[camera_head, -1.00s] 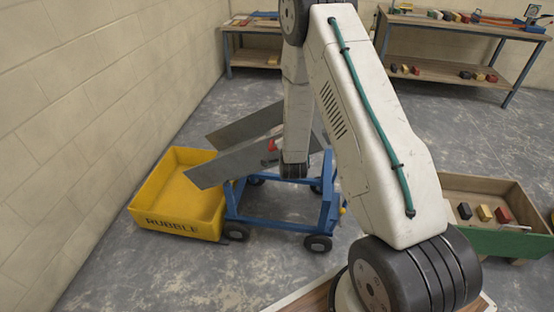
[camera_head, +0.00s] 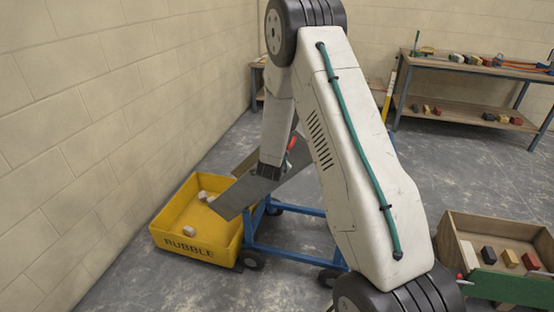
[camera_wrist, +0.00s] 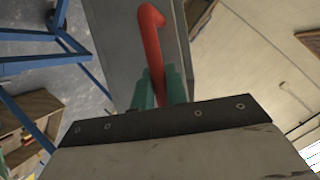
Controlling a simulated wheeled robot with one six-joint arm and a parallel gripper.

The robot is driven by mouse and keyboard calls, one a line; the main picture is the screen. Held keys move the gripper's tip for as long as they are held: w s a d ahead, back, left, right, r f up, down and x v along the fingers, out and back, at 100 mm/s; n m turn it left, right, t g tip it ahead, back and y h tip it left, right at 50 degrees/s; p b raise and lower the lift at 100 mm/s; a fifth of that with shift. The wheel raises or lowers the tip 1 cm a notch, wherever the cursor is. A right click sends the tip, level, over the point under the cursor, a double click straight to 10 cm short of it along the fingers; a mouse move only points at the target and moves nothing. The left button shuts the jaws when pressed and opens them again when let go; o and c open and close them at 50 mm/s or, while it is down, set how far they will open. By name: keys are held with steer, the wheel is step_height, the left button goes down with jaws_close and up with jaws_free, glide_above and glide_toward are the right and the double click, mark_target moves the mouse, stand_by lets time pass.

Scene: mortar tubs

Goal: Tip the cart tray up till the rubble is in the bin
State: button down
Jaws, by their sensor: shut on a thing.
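The grey cart tray (camera_head: 239,194) is tipped up on the blue cart frame (camera_head: 290,250), its low lip over the edge of the yellow rubble bin (camera_head: 200,250). Several pale lumps of rubble (camera_head: 188,231) lie in the bin. My gripper (camera_wrist: 158,88) is shut on the red tray handle (camera_wrist: 152,40), its green fingers on either side of it. The handle also shows as a small red spot in the head view (camera_head: 292,142). My arm hides part of the tray and cart, and I cannot tell whether any rubble is still in the tray.
A block wall runs close along the left of the bin. A wooden crate with a green front (camera_head: 505,288) holding coloured blocks stands at the right. A workbench (camera_head: 480,70) stands at the back right. Grey floor is open between them.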

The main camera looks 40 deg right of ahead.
stand_by(0.3)
steer(key=c, duration=1.4)
jaws_free()
steer(key=shift+d, duration=0.1)
steer(key=v, duration=0.8)
steer(key=shift+w, duration=0.1)
